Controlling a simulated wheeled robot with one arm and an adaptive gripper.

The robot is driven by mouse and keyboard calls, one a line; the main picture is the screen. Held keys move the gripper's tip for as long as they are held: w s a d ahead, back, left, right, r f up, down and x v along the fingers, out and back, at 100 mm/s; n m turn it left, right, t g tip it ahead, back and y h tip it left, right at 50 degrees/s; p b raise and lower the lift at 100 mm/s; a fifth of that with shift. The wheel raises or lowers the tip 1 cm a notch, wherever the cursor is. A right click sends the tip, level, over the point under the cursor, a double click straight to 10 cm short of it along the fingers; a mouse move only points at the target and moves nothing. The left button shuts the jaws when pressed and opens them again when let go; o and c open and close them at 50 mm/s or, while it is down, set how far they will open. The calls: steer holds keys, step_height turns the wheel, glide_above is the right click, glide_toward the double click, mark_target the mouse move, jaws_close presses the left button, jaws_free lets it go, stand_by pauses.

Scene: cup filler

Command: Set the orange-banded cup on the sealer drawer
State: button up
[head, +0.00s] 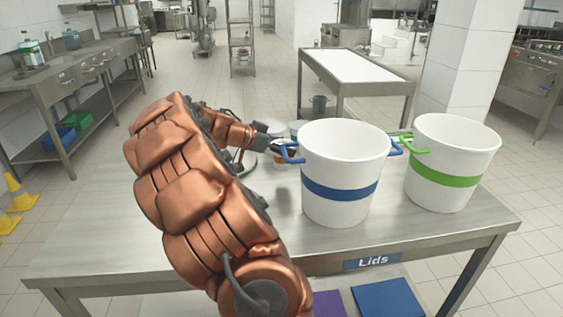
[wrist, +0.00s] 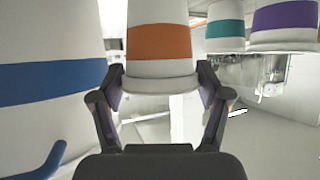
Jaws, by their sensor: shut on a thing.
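The orange-banded cup (wrist: 158,42) is white with a wide orange band and shows between the two fingers of my gripper (wrist: 160,82) in the wrist view. I cannot make out the sealer drawer in either view.
A blue-banded bucket (head: 340,188) and a green-banded bucket (head: 445,180) stand on the steel table (head: 115,235). The blue-banded one is close left of my gripper in the wrist view. A teal-banded cup (wrist: 225,29) and a purple-banded cup (wrist: 284,20) stand at right.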

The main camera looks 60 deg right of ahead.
mark_target(281, 158)
steer(key=shift+f, duration=2.2)
steer(key=shift+f, duration=0.2)
steer(key=o, duration=1.2)
steer(key=shift+o, duration=0.2)
steer(key=shift+r, duration=0.2)
steer(key=shift+a+r+p, duration=0.1)
steer(key=shift+p, duration=0.2)
steer(key=b+v, duration=0.2)
steer(key=v, duration=0.9)
steer(key=shift+w+a, duration=0.25)
steer(key=shift+a, duration=0.1)
